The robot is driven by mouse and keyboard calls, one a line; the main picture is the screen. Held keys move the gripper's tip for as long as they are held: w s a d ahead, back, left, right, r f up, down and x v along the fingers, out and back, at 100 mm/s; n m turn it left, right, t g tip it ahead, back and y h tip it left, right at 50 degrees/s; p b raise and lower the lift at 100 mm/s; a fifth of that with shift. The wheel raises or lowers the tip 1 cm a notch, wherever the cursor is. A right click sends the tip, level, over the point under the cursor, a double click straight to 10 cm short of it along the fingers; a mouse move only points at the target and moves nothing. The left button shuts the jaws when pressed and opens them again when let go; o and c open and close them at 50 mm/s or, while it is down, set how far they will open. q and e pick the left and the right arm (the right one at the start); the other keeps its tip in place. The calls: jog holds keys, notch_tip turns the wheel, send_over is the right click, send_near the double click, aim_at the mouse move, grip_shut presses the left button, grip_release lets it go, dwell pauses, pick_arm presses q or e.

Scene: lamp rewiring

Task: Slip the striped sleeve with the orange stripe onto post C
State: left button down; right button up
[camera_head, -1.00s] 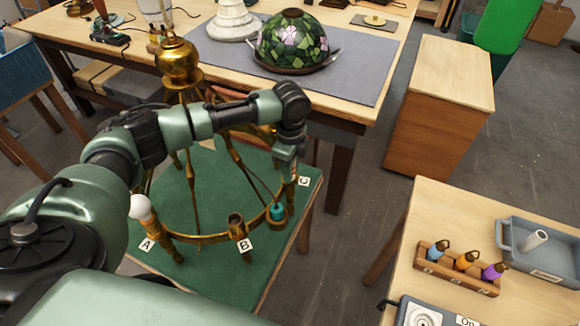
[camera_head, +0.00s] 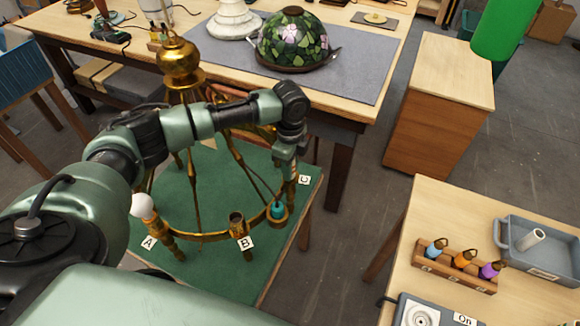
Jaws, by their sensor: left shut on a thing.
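The brass lamp frame (camera_head: 205,238) stands on a green-topped table, with label cards A, B and C on its ring. Card C (camera_head: 304,180) is at the right, close to a brass cup with a teal part (camera_head: 277,210) in it. My left gripper (camera_head: 288,188) points down just above and behind that cup. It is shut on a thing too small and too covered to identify. I cannot make out an orange-striped sleeve, nor whether the held thing touches a post. My right gripper is not in view.
A wooden rack (camera_head: 440,273) with blue, orange and purple-coloured pieces stands on the right table, beside a grey tray (camera_head: 510,256) holding a white tube (camera_head: 532,239). A stained-glass shade (camera_head: 292,42) sits on the back bench. Floor between the tables is open.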

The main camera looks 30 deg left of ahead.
pick_arm(q)
jog(key=shift+f, duration=0.1)
dwell(0.4)
jog(key=c, duration=1.1)
grip_release()
